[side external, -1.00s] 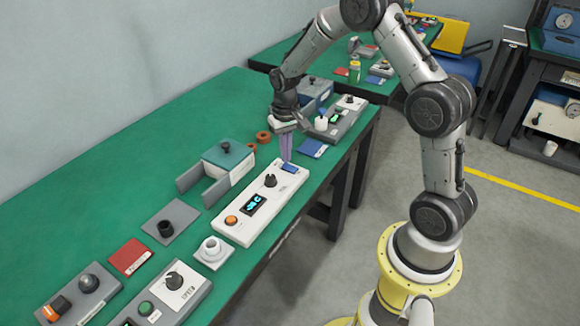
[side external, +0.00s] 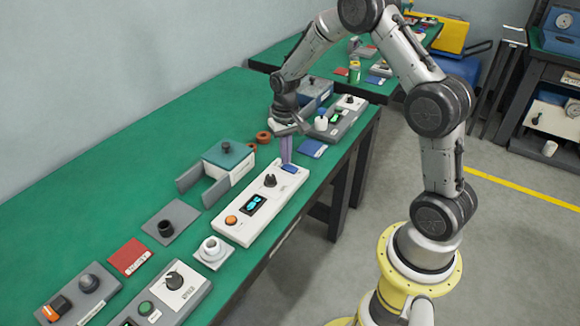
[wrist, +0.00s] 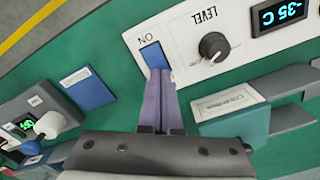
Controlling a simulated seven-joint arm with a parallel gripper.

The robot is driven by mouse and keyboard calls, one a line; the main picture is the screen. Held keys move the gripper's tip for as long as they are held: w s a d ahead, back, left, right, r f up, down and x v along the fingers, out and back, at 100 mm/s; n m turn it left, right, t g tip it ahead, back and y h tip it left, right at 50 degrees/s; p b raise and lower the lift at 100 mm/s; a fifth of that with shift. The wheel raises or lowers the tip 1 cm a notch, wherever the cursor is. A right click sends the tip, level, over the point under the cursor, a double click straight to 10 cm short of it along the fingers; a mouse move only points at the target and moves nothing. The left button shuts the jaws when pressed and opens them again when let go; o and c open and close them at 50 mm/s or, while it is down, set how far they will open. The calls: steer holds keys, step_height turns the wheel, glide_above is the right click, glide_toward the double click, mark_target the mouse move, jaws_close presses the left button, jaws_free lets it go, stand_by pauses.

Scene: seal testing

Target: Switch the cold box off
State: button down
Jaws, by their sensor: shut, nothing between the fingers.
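The cold box panel (side external: 232,222) is a long white unit on the green bench, with a lit display (side external: 254,203), an orange button (side external: 231,220) and a dark knob (side external: 270,181). In the wrist view the display (wrist: 281,14) reads about -35 C, and the knob (wrist: 214,46) is marked LEVEL. A blue rocker switch (wrist: 153,56) labelled ON sits at the panel's end; it also shows in the side view (side external: 291,168). My gripper (wrist: 160,74) is shut and empty, its purple fingertips at the switch's near edge. I cannot tell whether they touch it.
A grey bracket with a green-topped block (side external: 228,156) stands behind the panel. A blue card (side external: 312,148) lies beyond the switch end, near another control unit (side external: 345,118). Orange rings (side external: 263,137) lie behind my gripper. A white fitting (side external: 212,252) sits near the panel's orange-button end.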

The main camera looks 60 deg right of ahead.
steer(key=shift+f, duration=0.55)
steer(key=shift+r, duration=3.55)
